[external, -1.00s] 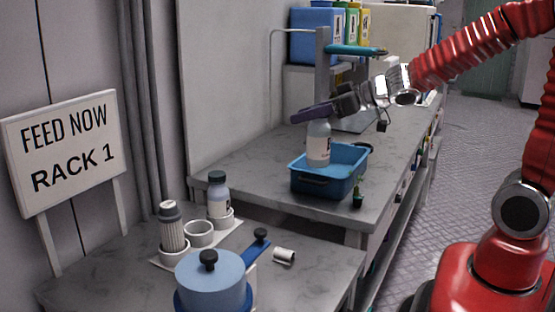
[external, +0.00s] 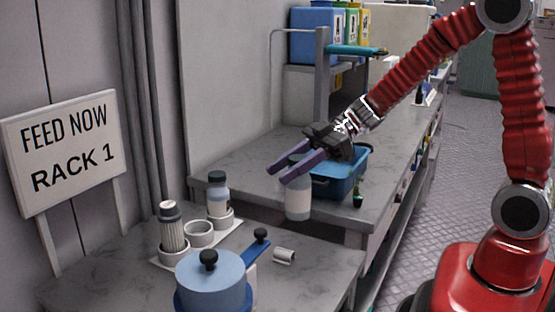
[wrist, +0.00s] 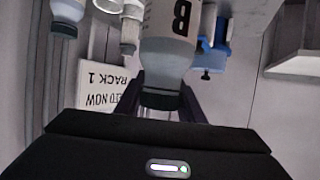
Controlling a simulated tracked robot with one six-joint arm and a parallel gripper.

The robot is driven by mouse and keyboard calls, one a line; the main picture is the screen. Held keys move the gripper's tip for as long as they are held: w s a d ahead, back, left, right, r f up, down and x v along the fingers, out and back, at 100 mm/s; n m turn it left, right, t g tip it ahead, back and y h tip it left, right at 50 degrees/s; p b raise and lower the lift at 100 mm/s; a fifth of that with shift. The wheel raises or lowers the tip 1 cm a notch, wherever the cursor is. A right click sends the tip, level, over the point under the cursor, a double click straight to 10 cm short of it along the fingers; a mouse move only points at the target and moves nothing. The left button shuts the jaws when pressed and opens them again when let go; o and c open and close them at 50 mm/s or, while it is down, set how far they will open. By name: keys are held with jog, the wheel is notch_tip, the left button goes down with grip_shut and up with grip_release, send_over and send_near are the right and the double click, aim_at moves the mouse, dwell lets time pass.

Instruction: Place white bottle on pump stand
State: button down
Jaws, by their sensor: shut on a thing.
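The white bottle (external: 297,203) hangs upright from my gripper (external: 277,175), which is shut on its neck. It is in the air left of the blue bin and right of the near table. In the wrist view the bottle (wrist: 168,55) shows a label with a large B, and its dark cap end lies between my fingers. A white stand with ring holders (external: 200,234) is on the near table. Its middle ring looks empty; a ribbed bottle (external: 173,240) is in the front ring and a dark-capped bottle (external: 218,195) in the back ring.
A blue round container (external: 212,288) with a black knob stands at the near table's front. A blue handle (external: 256,248) and a small white cylinder (external: 284,256) lie beside the stand. The blue bin (external: 340,182) and a small plant (external: 358,198) are on the far bench.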

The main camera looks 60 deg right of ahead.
aim_at(288, 206)
jog(key=shift+f, duration=2.9)
jog(key=shift+f, duration=2.05)
jog(key=c, duration=1.2)
grip_release()
jog(key=shift+f, duration=0.1)
jog(key=v, duration=1.2)
